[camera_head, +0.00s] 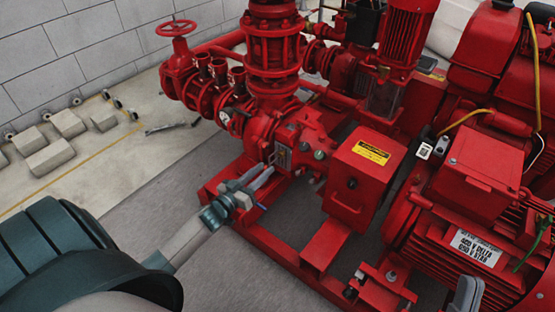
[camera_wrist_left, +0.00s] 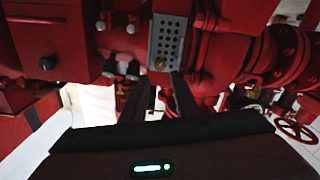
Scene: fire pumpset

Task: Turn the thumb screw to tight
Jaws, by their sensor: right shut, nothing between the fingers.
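A small brass-coloured knob, seemingly the thumb screw (camera_wrist_left: 160,63), sits at the lower edge of a grey perforated plate (camera_wrist_left: 167,38) in the left wrist view. In the head view the plate (camera_head: 283,154) is on the red pump, and the screw is too small to make out. My left gripper (camera_head: 270,170) reaches towards the plate. In the left wrist view its two dark fingers (camera_wrist_left: 160,80) are apart, with the knob just beyond and between their tips. Contact cannot be told. A grey part of my right gripper (camera_head: 467,295) shows at the bottom right, away from the plate.
A red box with a yellow label (camera_head: 362,172) stands right of my left gripper. A red motor (camera_head: 480,215) fills the right side. Red valves and pipes (camera_head: 200,80) stand behind. The red base frame (camera_head: 290,255) runs below, with open grey floor (camera_head: 180,165) at left.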

